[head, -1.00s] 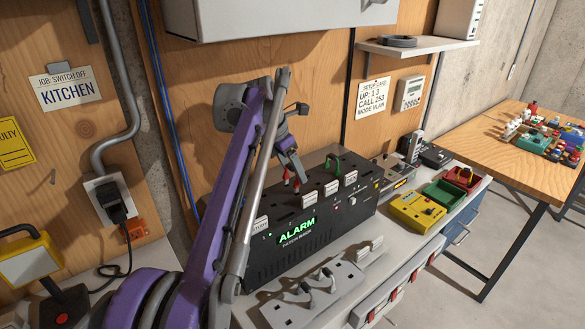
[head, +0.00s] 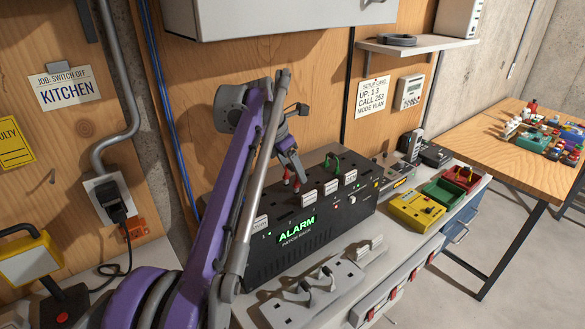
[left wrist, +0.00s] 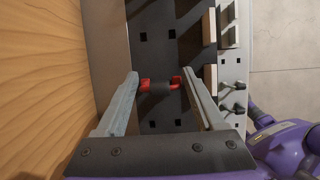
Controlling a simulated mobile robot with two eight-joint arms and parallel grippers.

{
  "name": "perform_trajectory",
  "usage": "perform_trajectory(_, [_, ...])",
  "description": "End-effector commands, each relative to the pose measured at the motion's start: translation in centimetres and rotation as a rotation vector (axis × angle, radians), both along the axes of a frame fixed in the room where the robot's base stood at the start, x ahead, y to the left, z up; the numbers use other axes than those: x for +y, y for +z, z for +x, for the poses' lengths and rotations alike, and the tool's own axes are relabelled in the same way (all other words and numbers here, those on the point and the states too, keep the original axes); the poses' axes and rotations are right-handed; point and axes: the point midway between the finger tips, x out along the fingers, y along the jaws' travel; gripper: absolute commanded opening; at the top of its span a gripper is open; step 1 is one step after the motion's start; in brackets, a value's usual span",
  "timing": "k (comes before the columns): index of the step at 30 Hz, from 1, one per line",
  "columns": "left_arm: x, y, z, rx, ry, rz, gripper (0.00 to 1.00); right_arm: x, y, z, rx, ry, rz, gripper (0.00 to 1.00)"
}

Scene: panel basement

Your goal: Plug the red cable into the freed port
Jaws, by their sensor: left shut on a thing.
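The black patch box (head: 318,228) stands on the bench with a green lit ALARM display on its front. My left gripper (head: 291,168) is above its top, towards the back. It is shut on the short red cable (head: 291,182), whose red ends point down at the box top. In the left wrist view the red cable (left wrist: 162,86) spans between the fingers of the left gripper (left wrist: 162,78), with a dark middle. Square ports show in the top around it. I cannot tell whether its ends touch or enter ports. My right gripper is not visible.
White label tabs (head: 331,187) stand along the box top. A grey socket block (head: 318,295) with grey loops lies in front. A yellow box (head: 416,211) and green tray (head: 444,194) are to the right. A wall panel is close behind my gripper.

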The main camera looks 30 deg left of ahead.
Motion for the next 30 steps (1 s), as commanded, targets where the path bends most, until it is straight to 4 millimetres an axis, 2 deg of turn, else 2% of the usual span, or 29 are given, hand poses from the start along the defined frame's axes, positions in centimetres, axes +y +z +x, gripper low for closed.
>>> perform_trajectory(30, [0.01, -0.67, -0.02, 0.0, 0.0, 0.0, 0.17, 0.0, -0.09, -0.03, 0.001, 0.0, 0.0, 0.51])
